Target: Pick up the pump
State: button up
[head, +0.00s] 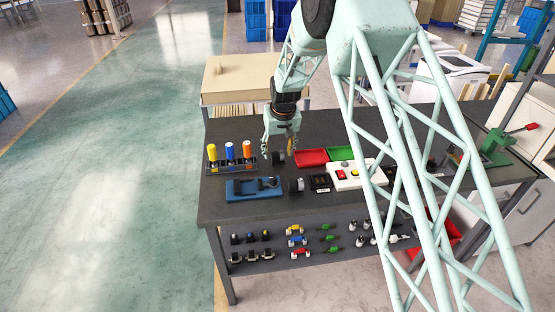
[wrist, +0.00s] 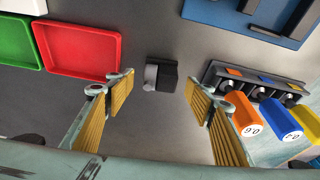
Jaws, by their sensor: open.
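A small dark block with a light grey rounded part (wrist: 161,74) lies on the grey table top in the wrist view, ahead of and between my fingers. It may be the pump, but the views do not settle that. In the head view a small black part (head: 278,158) lies just below my gripper (head: 280,147). A second black part with a grey face (head: 295,186) lies nearer the front, beside the blue fixture. In the wrist view my gripper (wrist: 158,88) is open, with yellow ribbed pads on both fingers and nothing between them.
The screwdriver rack (head: 230,163) with yellow, blue and orange handles stands close on the left. A red tray (head: 311,157) and a green tray (head: 341,153) lie right. The blue fixture (head: 253,188) and white button panel (head: 357,175) are nearer the front. Bare table surrounds the block.

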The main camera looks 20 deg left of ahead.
aim_at(278, 154)
jog(key=shift+x, duration=1.5)
jog(key=c, duration=1.1)
jog(key=shift+r, duration=0.15)
jog(key=shift+r+p, duration=0.5)
jog(key=shift+r, duration=4.4)
